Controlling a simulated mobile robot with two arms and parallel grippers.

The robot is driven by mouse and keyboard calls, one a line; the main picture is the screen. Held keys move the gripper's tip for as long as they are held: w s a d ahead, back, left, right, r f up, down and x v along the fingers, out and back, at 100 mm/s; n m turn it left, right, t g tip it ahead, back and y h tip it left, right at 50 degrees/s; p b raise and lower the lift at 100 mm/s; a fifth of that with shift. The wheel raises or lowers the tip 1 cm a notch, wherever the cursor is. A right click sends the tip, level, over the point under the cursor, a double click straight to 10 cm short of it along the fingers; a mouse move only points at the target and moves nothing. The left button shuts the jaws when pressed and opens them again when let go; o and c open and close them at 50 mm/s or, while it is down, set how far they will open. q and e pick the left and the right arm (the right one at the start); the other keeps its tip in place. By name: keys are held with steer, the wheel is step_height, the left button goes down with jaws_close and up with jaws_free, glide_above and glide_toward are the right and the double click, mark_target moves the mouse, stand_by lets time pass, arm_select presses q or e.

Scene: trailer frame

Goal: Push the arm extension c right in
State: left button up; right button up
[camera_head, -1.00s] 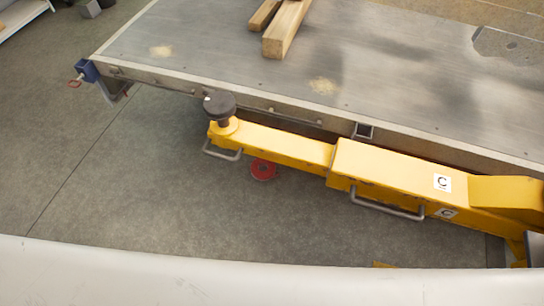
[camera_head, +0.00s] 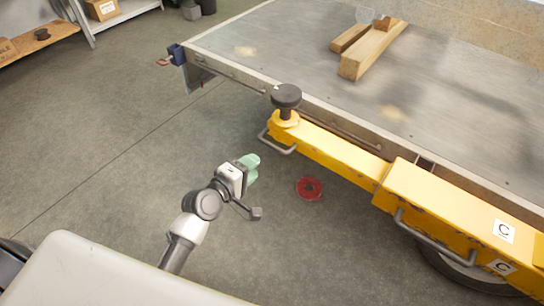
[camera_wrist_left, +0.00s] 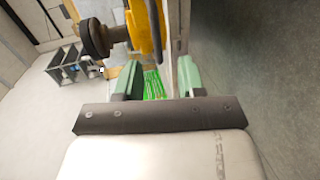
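Arm extension c (camera_head: 335,152) is a yellow beam sticking out of a thicker yellow outer arm (camera_head: 440,199) marked C. A black round pad (camera_head: 286,97) stands on its outer end, with a grey handle (camera_head: 277,143) on its near side. In the left wrist view the black pad (camera_wrist_left: 94,38) and yellow end (camera_wrist_left: 146,30) show at the top, partly cut off. My left gripper (camera_head: 252,170) is left of and nearer than the extension's end, apart from it. Its green fingers (camera_wrist_left: 158,80) are open with nothing between them. My right gripper is not in view.
The grey trailer deck (camera_head: 300,50) runs behind the arm, with wooden beams (camera_head: 370,50) on it. A red disc (camera_head: 310,188) lies on the floor below the extension. Shelves (camera_head: 120,18) stand far left. The floor left of the trailer is clear.

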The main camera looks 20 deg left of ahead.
mark_target(275, 146)
arm_select(q)
steer(key=x, duration=1.1)
steer(key=shift+r, duration=0.45)
jaws_close()
